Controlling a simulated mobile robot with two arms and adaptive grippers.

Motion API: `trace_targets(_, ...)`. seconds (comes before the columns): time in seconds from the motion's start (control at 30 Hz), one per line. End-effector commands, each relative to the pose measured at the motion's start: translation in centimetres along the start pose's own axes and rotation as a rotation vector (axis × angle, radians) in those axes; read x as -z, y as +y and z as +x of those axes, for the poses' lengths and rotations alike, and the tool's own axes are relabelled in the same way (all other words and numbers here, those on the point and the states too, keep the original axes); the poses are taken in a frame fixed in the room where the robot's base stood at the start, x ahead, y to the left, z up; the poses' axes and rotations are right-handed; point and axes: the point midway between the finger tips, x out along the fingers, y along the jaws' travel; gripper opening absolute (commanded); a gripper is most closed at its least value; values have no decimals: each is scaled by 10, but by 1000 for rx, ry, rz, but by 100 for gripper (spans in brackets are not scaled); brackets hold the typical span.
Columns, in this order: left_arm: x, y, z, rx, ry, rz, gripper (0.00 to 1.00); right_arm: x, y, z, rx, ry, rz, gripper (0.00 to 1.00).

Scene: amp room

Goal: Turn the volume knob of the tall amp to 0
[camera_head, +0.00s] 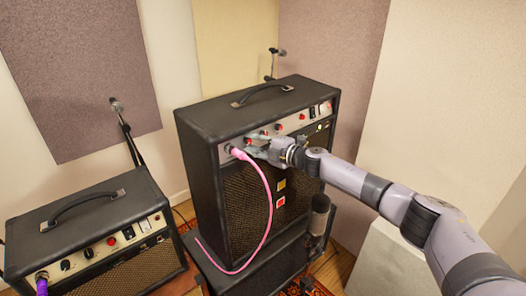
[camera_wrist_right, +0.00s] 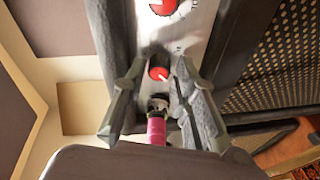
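The tall amp (camera_head: 215,135) is a black cabinet in the middle of the head view, with a pale control panel along its upper front. My right gripper (camera_head: 252,147) is at the left end of this panel. In the right wrist view, my open right gripper (camera_wrist_right: 158,82) has one finger on each side of a small red knob (camera_wrist_right: 158,73) with a white pointer mark. Contact with the knob cannot be told. A larger red knob (camera_wrist_right: 163,7) shows farther along the panel. My left gripper is not in view.
A pink cable (camera_head: 267,205) is plugged in beside the gripper; its plug (camera_wrist_right: 157,128) sits below the small red knob in the wrist view. A shorter amp (camera_head: 85,212) stands at the left. Microphone stands (camera_head: 129,135) rise behind. The tall amp rests on a dark box (camera_head: 255,275).

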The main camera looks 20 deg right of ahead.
Motion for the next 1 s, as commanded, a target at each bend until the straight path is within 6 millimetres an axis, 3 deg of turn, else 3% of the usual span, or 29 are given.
trace_targets(0.17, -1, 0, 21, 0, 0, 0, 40, -1, -8, 0, -51, -7, 233, 28)
trace_targets(0.5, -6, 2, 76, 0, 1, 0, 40, 1, -11, 1, -205, -27, 939, 28)
trace_targets(1.0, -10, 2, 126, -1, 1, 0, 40, 4, -7, -4, -337, -49, 1553, 28)
